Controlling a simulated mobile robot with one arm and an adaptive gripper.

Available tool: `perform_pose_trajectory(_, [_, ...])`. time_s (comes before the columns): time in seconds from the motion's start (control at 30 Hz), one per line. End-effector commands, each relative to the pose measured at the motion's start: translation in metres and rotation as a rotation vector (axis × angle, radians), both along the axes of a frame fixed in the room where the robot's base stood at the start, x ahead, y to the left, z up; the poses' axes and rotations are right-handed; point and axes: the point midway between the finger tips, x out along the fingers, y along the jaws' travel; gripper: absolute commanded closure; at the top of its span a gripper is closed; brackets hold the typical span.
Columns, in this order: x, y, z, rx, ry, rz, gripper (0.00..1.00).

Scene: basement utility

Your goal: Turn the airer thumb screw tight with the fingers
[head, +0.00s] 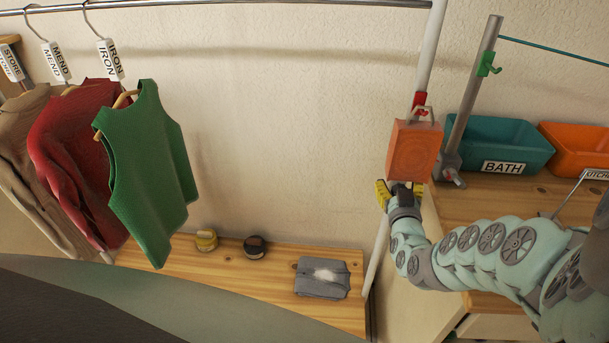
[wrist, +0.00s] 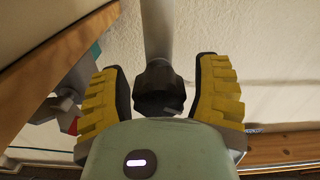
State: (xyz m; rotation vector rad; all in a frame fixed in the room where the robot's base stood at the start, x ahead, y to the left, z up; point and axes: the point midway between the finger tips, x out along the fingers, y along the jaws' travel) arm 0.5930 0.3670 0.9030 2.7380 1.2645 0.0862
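My gripper (head: 401,188) has two yellow-padded fingers and is just below an orange box in the head view. In the wrist view its fingers (wrist: 162,66) stand apart on either side of a dark, faceted knob (wrist: 158,84) at the lower visible end of a pale pole (wrist: 157,35). The knob looks like the thumb screw, though I cannot be sure. Narrow gaps show between knob and fingers, most clearly on the left. My palm hides the knob's lower part. In the head view the box and gripper hide the knob.
The orange box (head: 414,151) hangs from a red hook (head: 420,99) on the white pole (head: 431,45). A grey post (head: 470,95) and teal BATH bin (head: 510,135) stand right. Garments (head: 150,170) hang left. A low bench (head: 275,265) holds two tins and a grey cloth (head: 322,282).

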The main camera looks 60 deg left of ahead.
Motion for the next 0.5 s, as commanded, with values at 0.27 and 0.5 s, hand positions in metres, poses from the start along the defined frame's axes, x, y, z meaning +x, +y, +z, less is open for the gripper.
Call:
perform_pose_trajectory(0.27, [-0.0003,0.0003,-0.0001,0.000,0.000,0.001,0.67])
perform_pose_trajectory(0.5, [-0.0003,0.0000,-0.0001,0.000,0.000,0.000,0.92])
